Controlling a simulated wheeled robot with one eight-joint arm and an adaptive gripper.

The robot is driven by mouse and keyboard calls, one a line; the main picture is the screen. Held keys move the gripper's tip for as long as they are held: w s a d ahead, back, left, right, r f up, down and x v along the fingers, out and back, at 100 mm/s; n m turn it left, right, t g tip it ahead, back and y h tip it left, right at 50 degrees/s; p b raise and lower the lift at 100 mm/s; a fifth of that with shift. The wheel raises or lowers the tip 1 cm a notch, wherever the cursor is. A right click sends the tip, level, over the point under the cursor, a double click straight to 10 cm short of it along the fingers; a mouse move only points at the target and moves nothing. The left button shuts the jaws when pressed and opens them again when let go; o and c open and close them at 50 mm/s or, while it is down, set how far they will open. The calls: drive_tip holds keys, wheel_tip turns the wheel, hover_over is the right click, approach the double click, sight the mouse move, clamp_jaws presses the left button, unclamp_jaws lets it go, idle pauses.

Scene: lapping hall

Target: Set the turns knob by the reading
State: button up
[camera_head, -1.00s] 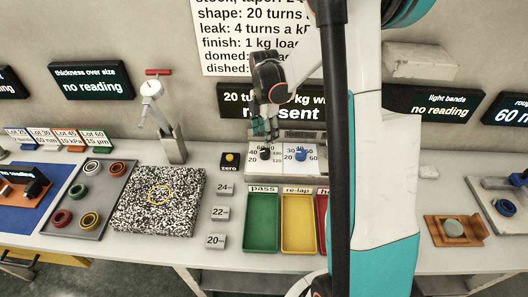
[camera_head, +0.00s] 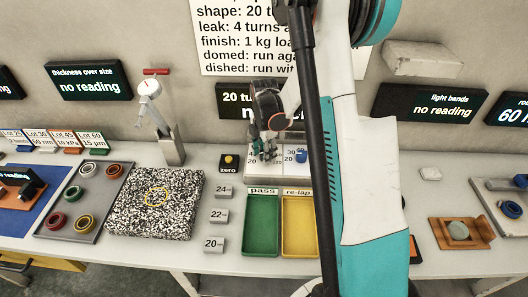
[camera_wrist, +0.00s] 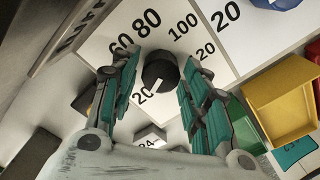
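The black turns knob (camera_wrist: 159,72) stands on a white dial panel (camera_wrist: 215,55) marked 20, 60, 80 and 100. Its white pointer line is toward the 20 at lower left. My gripper (camera_wrist: 158,66) is open, with one finger on each side of the knob; I cannot tell if either touches it. In the head view my gripper (camera_head: 264,155) is low at the panel and hides the knob. A blue knob (camera_head: 301,155) is to its right. The thickness display (camera_head: 88,81) shows "no reading".
A black box with a yellow zero button (camera_head: 228,161) stands left of the panel. Blocks marked 24, 22 and 20 (camera_head: 214,244) lie in front. Green (camera_head: 262,225) and yellow (camera_head: 298,225) trays are near. A speckled plate (camera_head: 180,215) bears a yellow ring.

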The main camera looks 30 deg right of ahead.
drive_tip(key=c, duration=0.5)
